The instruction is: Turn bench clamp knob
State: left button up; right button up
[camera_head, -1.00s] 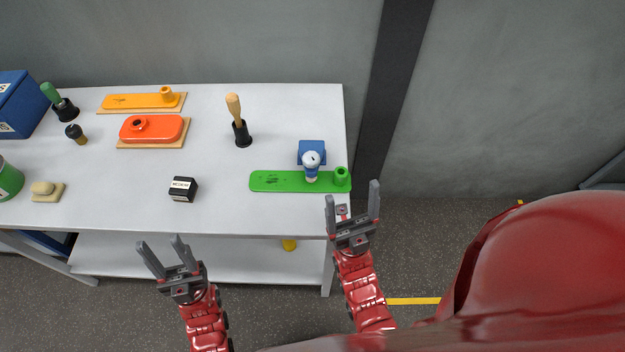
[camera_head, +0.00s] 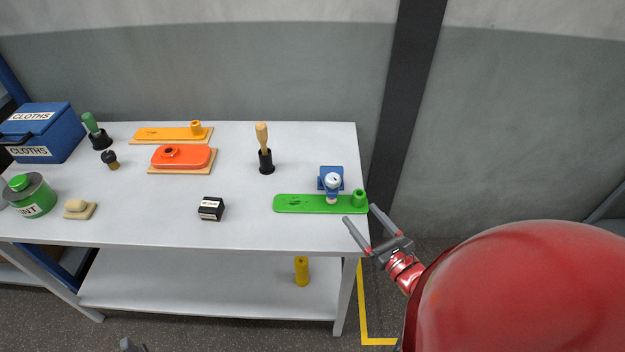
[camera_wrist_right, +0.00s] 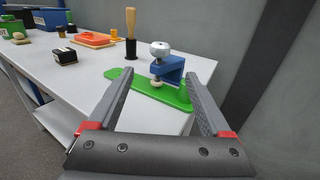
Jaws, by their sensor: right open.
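The blue bench clamp (camera_head: 331,172) stands at the right end of the bench, at the green board (camera_head: 300,204). Its round silver knob (camera_head: 333,180) is on top. In the right wrist view the clamp (camera_wrist_right: 174,68) and knob (camera_wrist_right: 159,48) are ahead, between and beyond my fingers; a pale pad below the blue jaw is at the board. My right gripper (camera_head: 359,213) is open and empty at the bench's right front corner, close to the board's green peg (camera_head: 359,198), apart from the knob. Only a grey tip of my left gripper (camera_head: 130,345) shows at the bottom edge.
A black holder with a wooden handle (camera_head: 262,138) stands left of the clamp. A black box (camera_head: 211,208), orange board (camera_head: 181,157), yellow board (camera_head: 165,134), green tin (camera_head: 36,198) and blue cloths box (camera_head: 50,130) are farther left. The bench front between is clear.

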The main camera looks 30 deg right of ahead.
aim_at(329, 174)
jog(key=w+p, duration=0.2)
jog(key=w, duration=0.3)
jog(key=w+p, duration=0.1)
jog(key=w, duration=0.5)
jog(key=w+p, duration=0.2)
jog(key=w, duration=0.3)
jog(key=shift+w+d+p, duration=0.3)
jog(key=shift+p, duration=0.05)
jog(key=shift+w, duration=0.4)
grip_shut()
